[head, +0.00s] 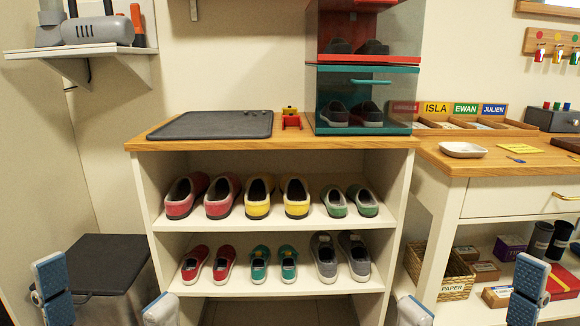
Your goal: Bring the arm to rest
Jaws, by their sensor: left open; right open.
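My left gripper (106,298) is at the bottom left, in front of the shoe cubby (270,144). Its two fingers are spread wide with nothing between them. My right gripper (470,298) is at the bottom right, in front of the side table (520,205). Its fingers are also spread wide and empty. Both grippers appear apart from the furniture, and the lower parts of both are cut off by the frame edge.
Pairs of shoes stand on the upper shelf (330,222) and lower shelf (310,288). A dark mat (215,124) and stacked clear shoe boxes (362,100) are on top. A dark-lidded bin (105,264) stands behind my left gripper. A basket (460,290) is under the side table.

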